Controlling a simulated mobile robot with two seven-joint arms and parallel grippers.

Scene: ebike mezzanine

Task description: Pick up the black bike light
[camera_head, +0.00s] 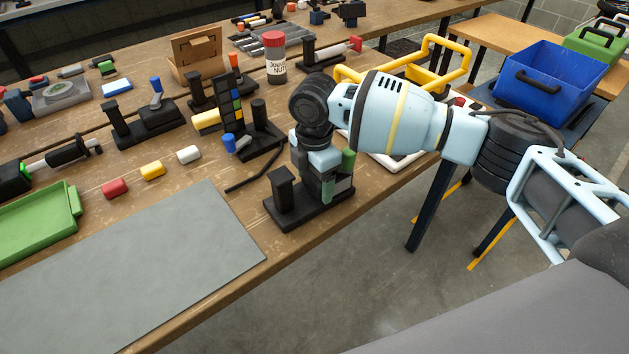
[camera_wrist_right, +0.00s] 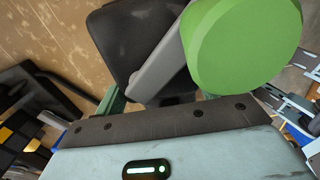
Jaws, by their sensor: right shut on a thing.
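My right gripper (camera_head: 325,192) points down at a black stand (camera_head: 308,207) near the table's front edge. It is shut on a small dark thing (camera_wrist_right: 180,98), seen between the fingers in the right wrist view and mostly hidden; I take it to be the black bike light. A green cylinder (camera_head: 348,158) on a grey lever is close beside the gripper; in the right wrist view the green cylinder (camera_wrist_right: 245,45) covers part of the fingers. The head view does not show whether the dark thing is clear of the stand. My left gripper is not in view.
Red (camera_head: 115,188), yellow (camera_head: 152,170) and white (camera_head: 188,154) small cylinders lie in a row behind a grey mat (camera_head: 130,275). A black fixture with a blue-tipped lever (camera_head: 229,143) stands to the left. A white-edged tray (camera_head: 398,162) lies behind my arm.

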